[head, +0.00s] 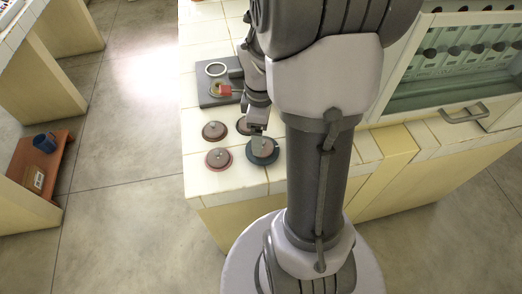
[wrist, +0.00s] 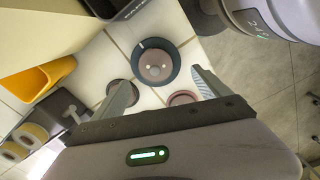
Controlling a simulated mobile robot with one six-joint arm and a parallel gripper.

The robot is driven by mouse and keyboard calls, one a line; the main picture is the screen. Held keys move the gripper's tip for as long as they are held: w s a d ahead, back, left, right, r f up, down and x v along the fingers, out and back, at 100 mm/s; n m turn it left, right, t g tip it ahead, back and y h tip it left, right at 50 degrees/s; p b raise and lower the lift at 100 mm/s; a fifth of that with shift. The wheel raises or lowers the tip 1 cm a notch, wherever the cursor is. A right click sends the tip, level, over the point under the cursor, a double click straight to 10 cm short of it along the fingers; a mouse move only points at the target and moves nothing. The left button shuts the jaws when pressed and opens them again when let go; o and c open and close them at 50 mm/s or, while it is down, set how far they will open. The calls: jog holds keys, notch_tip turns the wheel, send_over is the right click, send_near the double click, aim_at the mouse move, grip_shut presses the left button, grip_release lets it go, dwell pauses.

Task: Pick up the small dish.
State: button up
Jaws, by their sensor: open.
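Several round, brown dishes lie on the white tiled counter; which one the task calls small is not certain. One dish (head: 262,148) sits on a wider dark blue-green round base, and in the wrist view it shows (wrist: 155,66) ahead of the fingers. A brown dish (head: 214,130) lies to its upper left, and a red-rimmed dish (head: 218,158) to its left. Another (head: 244,126) is partly hidden by my arm. My gripper (head: 258,128) is open, pointing down, close above the blue-green-based dish. In the wrist view its fingers (wrist: 163,90) are spread with nothing between them.
A grey tray (head: 212,98) with a pale ring and a red item stands farther back on the counter. A glass-fronted cabinet (head: 460,60) with a handle is at the right. An orange-yellow container (wrist: 42,80) shows in the wrist view.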

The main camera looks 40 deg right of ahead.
jog(key=f+b, duration=0.1)
jog(key=f, duration=0.1)
jog(key=f+b, duration=0.1)
jog(key=f, duration=0.1)
jog(key=f+b, duration=0.1)
jog(key=f, duration=0.1)
jog(key=shift+w+d, duration=0.25)
jog(key=shift+d, duration=0.05)
jog(key=shift+r, duration=0.2)
jog(key=shift+c, duration=0.2)
jog(key=c, duration=1.5)
